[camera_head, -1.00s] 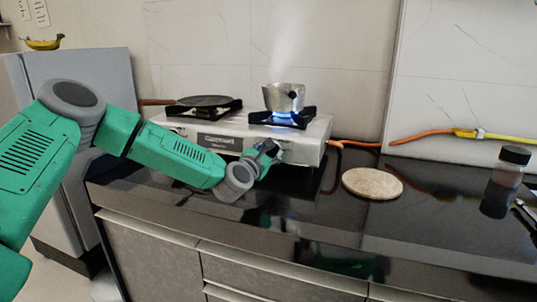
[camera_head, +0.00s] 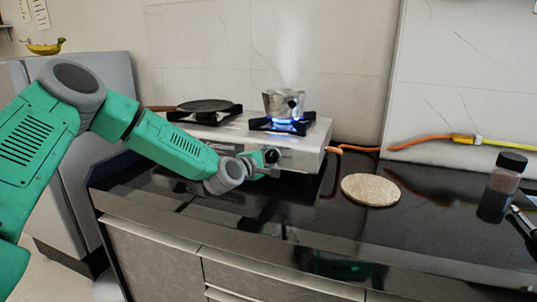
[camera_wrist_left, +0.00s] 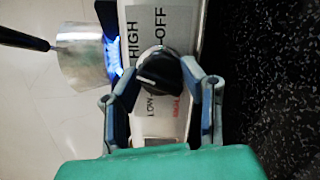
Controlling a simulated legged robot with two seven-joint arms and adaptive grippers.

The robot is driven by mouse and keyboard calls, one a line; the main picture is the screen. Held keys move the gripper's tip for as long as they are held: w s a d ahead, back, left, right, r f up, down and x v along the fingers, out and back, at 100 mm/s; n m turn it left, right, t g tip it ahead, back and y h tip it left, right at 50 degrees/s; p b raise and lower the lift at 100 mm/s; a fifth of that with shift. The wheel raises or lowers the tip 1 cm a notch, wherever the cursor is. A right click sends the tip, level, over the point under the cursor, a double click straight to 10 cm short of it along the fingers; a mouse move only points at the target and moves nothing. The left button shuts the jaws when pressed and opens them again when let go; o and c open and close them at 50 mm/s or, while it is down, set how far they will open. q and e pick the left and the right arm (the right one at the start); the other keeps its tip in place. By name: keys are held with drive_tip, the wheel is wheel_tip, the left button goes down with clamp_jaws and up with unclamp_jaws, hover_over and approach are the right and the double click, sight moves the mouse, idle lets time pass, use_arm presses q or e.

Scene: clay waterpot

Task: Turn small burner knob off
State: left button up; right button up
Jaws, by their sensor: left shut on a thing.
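The black burner knob (camera_wrist_left: 159,70) sits on the stove's front panel, with HIGH, LOW and OFF printed around it in the left wrist view. My left gripper (camera_wrist_left: 160,80) is shut on the knob, one finger on each side. In the head view the left gripper (camera_head: 268,158) is at the right part of the stove front (camera_head: 300,158). A blue flame (camera_head: 285,125) burns under the small metal pot (camera_head: 284,102), and steam rises above it. The flame also shows in the left wrist view (camera_wrist_left: 113,58).
A dark pan (camera_head: 205,105) sits on the left burner. An orange hose (camera_head: 360,149) runs from the stove's right side.

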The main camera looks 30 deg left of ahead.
use_arm(q)
drive_tip(key=m, duration=0.1)
drive_tip(key=m+p, duration=0.2)
drive_tip(key=shift+a+r+m+g, duration=0.25)
drive_tip(key=shift+m+g, duration=0.05)
drive_tip(key=shift+g, duration=0.1)
drive_tip(key=m+p, duration=0.3)
drive_tip(key=shift+w+g, duration=0.1)
drive_tip(key=shift+g, duration=0.2)
drive_tip(key=m+p, duration=0.2)
drive_tip(key=m, duration=0.1)
drive_tip(key=shift+r+m+g+y, duration=0.1)
drive_tip(key=shift+m+g+y, duration=0.2)
drive_tip(key=shift+y, duration=0.1)
drive_tip(key=shift+m+p, duration=0.85)
drive_tip(key=shift+m, duration=0.25)
drive_tip(key=shift+g+y, duration=0.3)
drive_tip(key=shift+g, duration=0.1)
drive_tip(key=o, duration=1.1)
drive_tip(key=shift+a, duration=0.1)
drive_tip(key=shift+o, duration=0.2)
drive_tip(key=shift+f, duration=0.25)
